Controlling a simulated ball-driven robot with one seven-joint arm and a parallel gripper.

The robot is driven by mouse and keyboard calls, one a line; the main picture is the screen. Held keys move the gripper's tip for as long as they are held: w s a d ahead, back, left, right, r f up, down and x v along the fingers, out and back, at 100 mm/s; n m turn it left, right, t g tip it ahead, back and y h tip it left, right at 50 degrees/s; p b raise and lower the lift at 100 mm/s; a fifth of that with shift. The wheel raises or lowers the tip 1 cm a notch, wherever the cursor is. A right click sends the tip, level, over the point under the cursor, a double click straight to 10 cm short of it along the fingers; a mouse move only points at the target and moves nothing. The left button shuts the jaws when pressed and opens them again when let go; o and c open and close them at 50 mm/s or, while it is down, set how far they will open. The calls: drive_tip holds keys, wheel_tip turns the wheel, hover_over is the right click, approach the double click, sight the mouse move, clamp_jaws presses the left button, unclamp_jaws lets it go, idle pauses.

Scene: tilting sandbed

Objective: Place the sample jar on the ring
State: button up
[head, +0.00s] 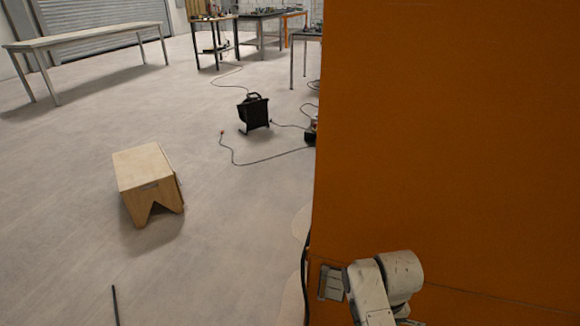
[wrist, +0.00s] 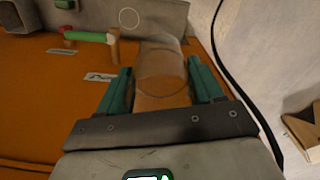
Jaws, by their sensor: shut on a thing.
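In the wrist view my gripper (wrist: 160,84) has two teal fingers, one on each side of a see-through, brownish jar (wrist: 161,62). It is shut on the jar, and the jar's far end points up the picture. A thin pale ring (wrist: 129,17) shows on a grey-beige surface beyond the jar, a little left of it and apart from it. I cannot tell how high the jar is above what lies below it. In the head view neither the jar, the ring nor my gripper's fingers show.
An orange surface (wrist: 40,110) lies below and left of my gripper, with a green-topped bar (wrist: 90,37) near the jar. A black cable (wrist: 232,75) runs along its right. In the head view a large orange panel (head: 450,130) blocks the right; a wooden stool (head: 148,180) stands on open floor.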

drive_tip(key=s+r+p, duration=0.3)
drive_tip(key=r+p, duration=0.5)
drive_tip(key=p, duration=0.1)
drive_tip(key=s+r+p, duration=0.3)
drive_tip(key=r+p, duration=0.6)
drive_tip(key=shift+s+a+r, duration=0.15)
drive_tip(key=shift+s+r, duration=0.15)
drive_tip(key=shift+s, duration=0.1)
